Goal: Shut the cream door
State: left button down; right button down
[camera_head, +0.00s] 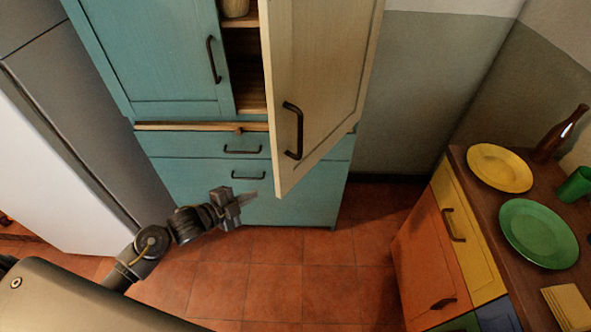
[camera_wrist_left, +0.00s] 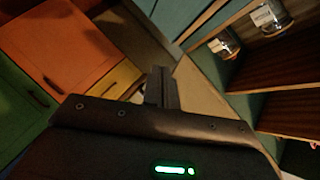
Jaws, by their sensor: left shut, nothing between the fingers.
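The cream door (camera_head: 335,75) stands ajar in the head view, swung out from the teal cupboard. Its dark handle (camera_head: 293,130) is on its front face, near the lower left. Part of the door, a pale panel, shows just right of the fingers in the left wrist view (camera_wrist_left: 203,98). My left gripper (camera_head: 250,197) is shut and empty, left of the door's bottom corner and apart from it in the head view. Its fingers also show in the left wrist view (camera_wrist_left: 162,88). Whether they touch the door there I cannot tell. My right gripper is out of view.
The teal left door (camera_head: 160,60) is shut, with drawers (camera_head: 240,172) below. Open shelves show jars (camera_wrist_left: 270,17). An orange and yellow cabinet (camera_head: 430,250) at right carries a yellow plate (camera_head: 499,167), a green plate (camera_head: 538,233) and a bottle (camera_head: 560,135). Tiled floor between is clear.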

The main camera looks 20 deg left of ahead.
aim_at(275, 178)
pick_arm(q)
jog(key=s+d+r+m+h, duration=0.1)
jog(key=r+m, duration=0.1)
jog(key=r, duration=0.2)
jog(key=s+d+r+m+h, duration=0.1)
jog(key=d+r+m, duration=0.1)
jog(key=r, duration=0.2)
jog(key=s+d+r+m+h, duration=0.1)
jog(key=d+r+m+h, duration=0.1)
jog(key=r+m, duration=0.1)
jog(key=shift+s+d+r+b, duration=0.15)
jog(key=shift+s+r, duration=0.05)
jog(key=shift+r, duration=0.2)
jog(key=shift+s+d+r+b, duration=0.1)
jog(key=shift+s+r+b, duration=0.1)
jog(key=shift+r, duration=0.2)
jog(key=s+d+r+m+g+h, duration=0.2)
jog(key=s+d+r+m+h, duration=0.15)
jog(key=s+r+m, duration=0.3)
jog(key=w+d, duration=0.5)
jog(key=w, duration=0.3)
jog(key=shift+w+d+r+n+y, duration=0.15)
jog(key=shift+w+r+n+y, duration=0.05)
jog(key=shift+r+n+y, duration=0.2)
jog(key=shift+f, duration=0.1)
